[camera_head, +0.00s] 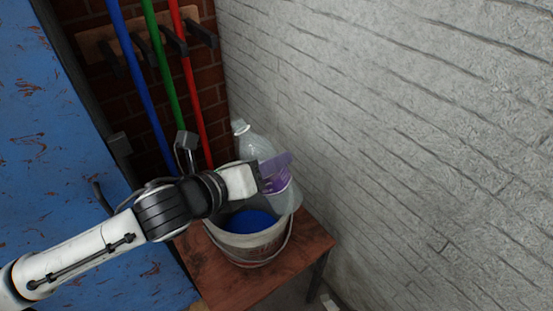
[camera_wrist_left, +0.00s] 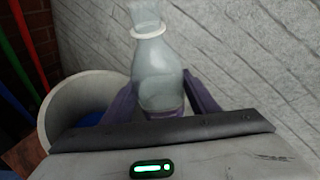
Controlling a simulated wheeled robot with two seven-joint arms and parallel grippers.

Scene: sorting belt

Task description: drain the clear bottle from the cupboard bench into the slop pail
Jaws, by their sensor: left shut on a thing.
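The clear bottle (camera_head: 257,147) has a narrow neck and a purple label, and leans with its neck toward the upper left. It also shows in the left wrist view (camera_wrist_left: 157,72), neck at the top with a pale ring. My left gripper (camera_head: 274,168) is shut on its body; its purple fingers flank the bottle in the wrist view (camera_wrist_left: 160,98). The pale slop pail (camera_head: 257,243) stands just below the bottle, with something blue (camera_head: 248,221) inside. The bottle overlaps the pail's right rim; I cannot tell whether they touch. My right gripper is out of view.
The pail stands on a small wooden-topped stand (camera_head: 222,277). A white brick wall (camera_head: 420,130) rises close behind and to the right. Blue, green (camera_head: 163,70) and red poles hang on a rack at the back. A worn blue panel (camera_head: 45,130) is at the left.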

